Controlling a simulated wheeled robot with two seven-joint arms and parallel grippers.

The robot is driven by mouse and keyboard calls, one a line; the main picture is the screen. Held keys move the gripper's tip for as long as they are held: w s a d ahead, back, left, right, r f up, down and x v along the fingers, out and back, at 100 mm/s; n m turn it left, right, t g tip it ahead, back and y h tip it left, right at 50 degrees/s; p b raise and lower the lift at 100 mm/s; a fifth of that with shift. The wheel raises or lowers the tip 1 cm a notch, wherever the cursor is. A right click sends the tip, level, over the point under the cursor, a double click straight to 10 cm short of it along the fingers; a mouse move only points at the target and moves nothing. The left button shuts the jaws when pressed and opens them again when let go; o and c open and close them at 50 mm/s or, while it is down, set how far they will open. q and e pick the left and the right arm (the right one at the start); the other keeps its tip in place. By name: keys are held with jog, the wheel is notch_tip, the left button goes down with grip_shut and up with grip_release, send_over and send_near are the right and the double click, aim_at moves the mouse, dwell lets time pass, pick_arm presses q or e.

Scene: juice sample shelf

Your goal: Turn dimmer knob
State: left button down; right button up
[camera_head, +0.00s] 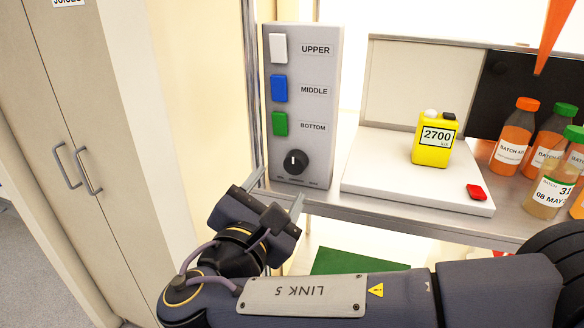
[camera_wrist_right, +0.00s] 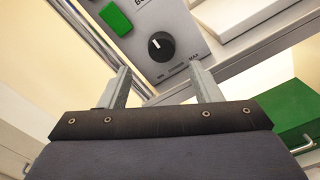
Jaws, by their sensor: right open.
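The black dimmer knob (camera_head: 295,161) sits low on a grey control panel (camera_head: 335,60), below the white UPPER, blue MIDDLE and green BOTTOM buttons. In the right wrist view the knob (camera_wrist_right: 161,46) shows a white mark on its face, above small print reading MAX at right. My right gripper (camera_head: 279,187) is open and empty, just below and in front of the knob. In the wrist view its two fingers (camera_wrist_right: 163,78) point toward the knob, which lies beyond them and roughly between them. They look apart from it. My left gripper is not in view.
Several juice bottles (camera_head: 513,137) stand at the right. A metal shelf edge (camera_head: 400,220) runs below. A beige cabinet (camera_head: 80,120) stands at left.

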aim_at(293, 168)
jog(key=p+x, duration=0.1)
jog(key=x, duration=0.5)
jog(key=shift+w+d, duration=0.15)
jog(key=shift+w, duration=0.15)
jog(key=shift+f, duration=0.1)
jog(key=c, duration=1)
